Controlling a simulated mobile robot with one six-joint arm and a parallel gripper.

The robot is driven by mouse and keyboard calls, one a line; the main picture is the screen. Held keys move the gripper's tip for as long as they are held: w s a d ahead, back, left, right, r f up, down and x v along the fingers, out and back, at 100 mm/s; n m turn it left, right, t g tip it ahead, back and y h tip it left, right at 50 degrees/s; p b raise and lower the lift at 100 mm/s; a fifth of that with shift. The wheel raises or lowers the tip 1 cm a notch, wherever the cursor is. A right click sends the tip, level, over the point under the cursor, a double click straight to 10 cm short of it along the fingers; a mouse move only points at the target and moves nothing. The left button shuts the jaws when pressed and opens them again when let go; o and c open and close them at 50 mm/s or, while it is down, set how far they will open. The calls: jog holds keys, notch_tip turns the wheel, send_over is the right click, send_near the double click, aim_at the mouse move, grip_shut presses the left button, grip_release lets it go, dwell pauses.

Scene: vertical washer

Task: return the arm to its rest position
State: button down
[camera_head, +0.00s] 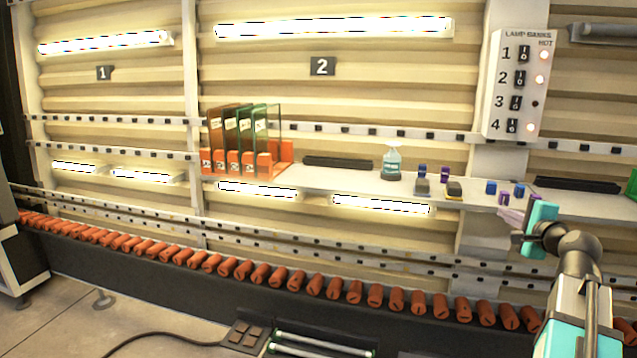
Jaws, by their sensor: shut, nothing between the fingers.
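My arm (578,285) reaches up from the lower right corner. My gripper (526,228), with teal parts, is at its upper end, near the front edge of the shelf (350,180). It is shut and empty. A pale purple shape (511,216) shows just left of the gripper; I cannot tell whether it touches the fingers. The fingertips are small and partly hidden by the teal parts.
On the shelf are coloured panels in an orange rack (285,155), a spray bottle (391,162), dark bars (338,163) and small blue and purple blocks (491,188). A lamp switch box (514,85) hangs above. Orange rollers (300,287) line the base below.

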jog(key=a+f+n+g+y, duration=0.1)
jog(key=a+f+g, duration=0.1)
jog(key=a+f, duration=0.85)
jog(key=w+a+f+n+g+y, duration=0.1)
jog(key=a+f+n+g+y, duration=0.3)
jog(key=f, duration=1.1)
jog(key=a+f+m+g+h, duration=0.1)
jog(key=a+f, duration=0.7)
jog(key=f, duration=0.5)
jog(key=s+a+f+n+g, duration=0.25)
jog(key=s+a+f, duration=0.35)
jog(key=f, duration=0.4)
jog(key=s+a+f+n+g, duration=0.25)
jog(key=s+a+f, duration=0.4)
jog(key=f, duration=0.35)
jog(key=s+a+f+n+g, duration=0.2)
jog(key=s+a+f+g, duration=0.15)
jog(key=s+f, duration=0.75)
jog(key=s+d+f+n+g+h, duration=0.1)
jog(key=s+n, duration=0.3)
jog(key=s, duration=0.6)
jog(key=s+d+f+n+g+h, duration=0.2)
jog(key=s+d+f+n+g, duration=0.1)
jog(key=s, duration=0.7)
jog(key=shift+s+d+n+g, duration=0.2)
jog(key=shift+s+n+g, duration=0.15)
jog(key=shift+n+g, duration=0.65)
jog(key=shift+s, duration=0.1)
